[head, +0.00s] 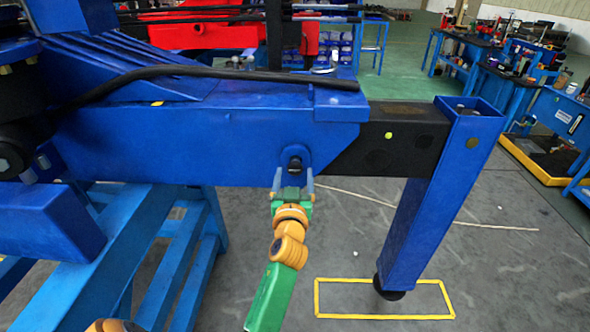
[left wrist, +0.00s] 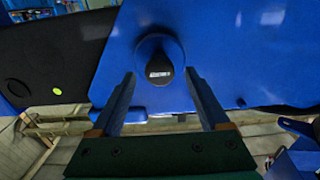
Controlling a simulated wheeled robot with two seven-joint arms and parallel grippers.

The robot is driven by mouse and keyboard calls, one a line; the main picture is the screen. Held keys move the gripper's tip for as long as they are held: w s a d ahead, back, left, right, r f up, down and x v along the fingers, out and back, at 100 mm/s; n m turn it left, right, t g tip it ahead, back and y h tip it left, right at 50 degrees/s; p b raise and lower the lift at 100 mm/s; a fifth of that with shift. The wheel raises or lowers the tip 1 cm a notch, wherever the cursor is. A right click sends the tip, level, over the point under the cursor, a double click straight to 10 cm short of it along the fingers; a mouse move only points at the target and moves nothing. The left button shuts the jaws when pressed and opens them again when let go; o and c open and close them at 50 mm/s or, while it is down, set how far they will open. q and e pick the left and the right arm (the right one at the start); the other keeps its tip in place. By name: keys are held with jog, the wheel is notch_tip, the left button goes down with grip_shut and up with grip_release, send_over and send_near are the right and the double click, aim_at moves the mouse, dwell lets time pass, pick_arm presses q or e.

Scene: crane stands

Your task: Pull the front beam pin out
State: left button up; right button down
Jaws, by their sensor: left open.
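The front beam pin (head: 295,164) shows as a dark round knob on the side of the blue beam (head: 200,140), near where the black inner beam (head: 405,140) comes out. In the left wrist view the black pin head (left wrist: 159,69) sits in a round blue boss, with a small pale label on it. My left gripper (head: 293,180) is just below and in front of the pin. Its two fingers (left wrist: 160,95) are open, one to each side of the pin head, and I see gaps between them and it. My right gripper does not show.
A blue upright leg (head: 435,200) hangs from the black beam's end above a yellow floor outline (head: 385,281). A blue stand (head: 130,235) is at the left. A black hose (head: 200,71) runs along the beam top. Workbenches (head: 500,90) stand far right.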

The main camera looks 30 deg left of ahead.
aim_at(295, 171)
pick_arm(q)
jog(key=x, duration=0.3)
jog(key=shift+w+a, duration=0.1)
jog(key=shift+w, duration=0.05)
grip_shut()
jog(key=shift+f, duration=0.1)
dwell(1.2)
